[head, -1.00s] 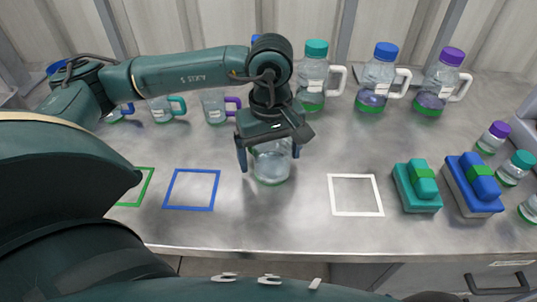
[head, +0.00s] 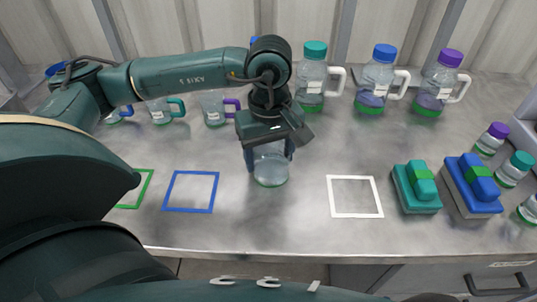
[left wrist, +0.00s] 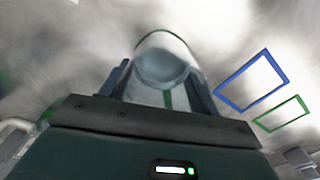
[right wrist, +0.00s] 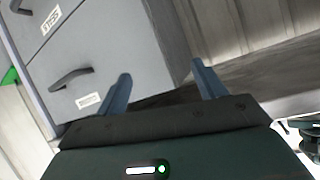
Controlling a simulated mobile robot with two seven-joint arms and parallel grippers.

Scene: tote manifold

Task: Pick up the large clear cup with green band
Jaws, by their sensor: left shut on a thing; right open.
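The large clear cup with a green band (head: 271,168) stands upright on the grey table in the middle of the head view. My left gripper (head: 268,154) is above it with its fingers down on both sides, shut on the cup's upper part. The left wrist view shows the cup (left wrist: 166,68) between the two fingers of the left gripper (left wrist: 165,85). Its rim is partly hidden by the gripper in the head view. My right gripper (right wrist: 160,88) is open and empty, facing grey drawers; it is not seen in the head view.
Bottles with teal (head: 311,82), blue (head: 379,82) and purple (head: 438,85) lids stand at the back. Smaller mugs (head: 162,110) stand at back left. Blue (head: 190,210) and white (head: 354,214) outlined squares lie bare. Teal (head: 416,188) and blue (head: 471,190) blocks sit right.

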